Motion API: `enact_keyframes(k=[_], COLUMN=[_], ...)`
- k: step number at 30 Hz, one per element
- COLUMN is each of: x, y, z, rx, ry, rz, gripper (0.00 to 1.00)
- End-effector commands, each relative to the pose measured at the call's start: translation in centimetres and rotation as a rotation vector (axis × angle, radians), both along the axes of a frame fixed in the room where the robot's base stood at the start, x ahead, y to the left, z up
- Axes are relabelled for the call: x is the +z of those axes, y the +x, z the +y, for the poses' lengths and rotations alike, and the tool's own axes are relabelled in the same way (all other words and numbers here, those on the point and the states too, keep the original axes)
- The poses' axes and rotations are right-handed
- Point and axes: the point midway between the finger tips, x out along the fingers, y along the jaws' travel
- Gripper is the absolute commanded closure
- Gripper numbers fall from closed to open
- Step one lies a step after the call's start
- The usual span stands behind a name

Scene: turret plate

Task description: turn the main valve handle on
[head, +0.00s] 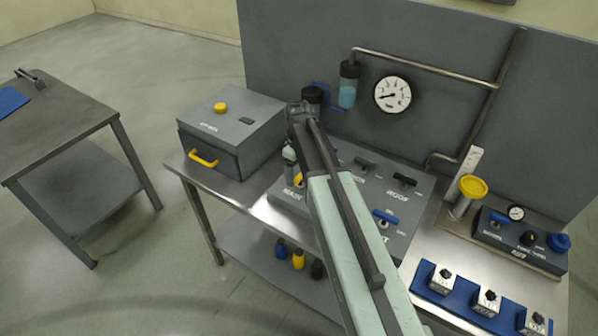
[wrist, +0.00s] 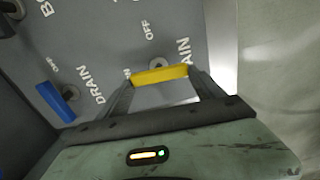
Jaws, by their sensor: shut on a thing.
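The yellow valve handle (wrist: 160,75) lies crosswise between the two fingers of my gripper (wrist: 162,82) in the wrist view. Both fingers touch its ends, so the gripper is shut on it. A label beside it reads "AIN", its start hidden. A small round fitting shows just behind the handle. An OFF mark lies farther up the panel, and a short mark sits by the left finger. In the head view, a bit of the yellow handle (head: 298,179) shows left of my arm, with the fingers mostly hidden.
A blue handle (wrist: 55,101) sits left on the same grey panel (head: 345,206), by the word DRAIN. Black handles (head: 405,180) stand farther right on the panel. A grey box (head: 230,122) stands left, and a gauge (head: 392,94) hangs on the back wall.

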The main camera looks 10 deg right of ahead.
Motion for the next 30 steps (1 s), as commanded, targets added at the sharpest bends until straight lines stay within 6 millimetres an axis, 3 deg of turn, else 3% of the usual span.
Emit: enact_keyframes(k=[21, 22, 24, 30], x=[-0.02, -0.02, -0.02, -0.01], y=[-0.16, -0.16, -0.15, -0.09], z=[-0.01, -0.01, 0.00, 0.01], rx=[0.073, 0.072, 0.072, 0.071], ry=[-0.001, -0.001, -0.001, -0.001], rz=[0.004, 0.004, 0.004, 0.002], gripper=[0.63, 0.17, 0.01, 0.01])
